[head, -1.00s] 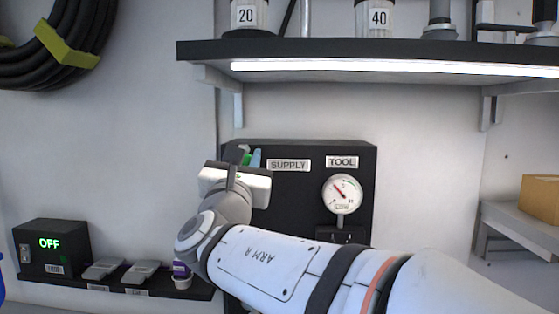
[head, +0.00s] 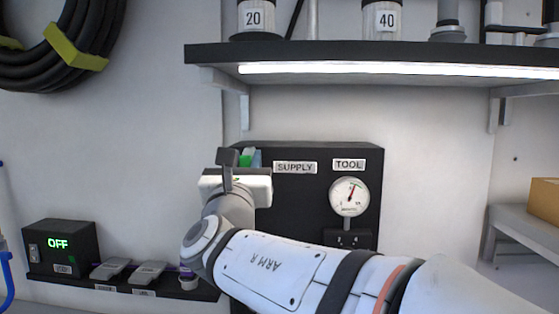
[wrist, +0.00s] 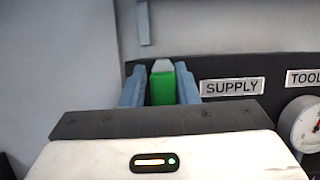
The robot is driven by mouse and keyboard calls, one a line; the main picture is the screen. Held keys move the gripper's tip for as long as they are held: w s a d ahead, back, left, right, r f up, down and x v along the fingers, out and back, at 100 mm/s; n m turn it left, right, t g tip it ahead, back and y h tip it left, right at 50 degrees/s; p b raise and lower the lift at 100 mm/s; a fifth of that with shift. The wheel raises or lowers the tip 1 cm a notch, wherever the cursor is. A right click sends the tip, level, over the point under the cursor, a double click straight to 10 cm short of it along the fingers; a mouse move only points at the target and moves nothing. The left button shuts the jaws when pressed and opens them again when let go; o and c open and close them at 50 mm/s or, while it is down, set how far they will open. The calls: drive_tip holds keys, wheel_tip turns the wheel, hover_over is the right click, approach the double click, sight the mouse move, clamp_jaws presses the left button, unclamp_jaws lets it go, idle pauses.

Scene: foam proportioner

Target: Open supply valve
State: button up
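The SUPPLY label (head: 295,167) is on a black panel (head: 300,205) on the wall; it also shows in the wrist view (wrist: 232,87). A green handle (wrist: 162,86), left of this label, stands between the blue fingers of my gripper (wrist: 161,90). The fingers lie close against both its sides, and my gripper looks shut on it. In the head view my gripper (head: 248,159) is at the panel's upper left, and my wrist hides most of the handle and the valve body. The gauge (head: 349,196) under the TOOL label has its red needle pointing up, slightly right.
A black shelf (head: 400,54) with a light strip overhangs the panel. At lower left are a black box (head: 60,247) reading OFF, grey pedal-like pieces (head: 147,273) on a low ledge and a purple-and-white container (head: 188,279). A cardboard box (head: 543,200) sits at right.

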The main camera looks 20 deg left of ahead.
drive_tip(key=shift+o, duration=1.3)
drive_tip(key=b+v, duration=0.1)
drive_tip(key=v, duration=0.6)
drive_tip(key=shift+s+d+b, duration=0.2)
drive_tip(key=shift+s+b, duration=0.1)
drive_tip(key=shift+s, duration=0.05)
drive_tip(key=shift+f, duration=0.1)
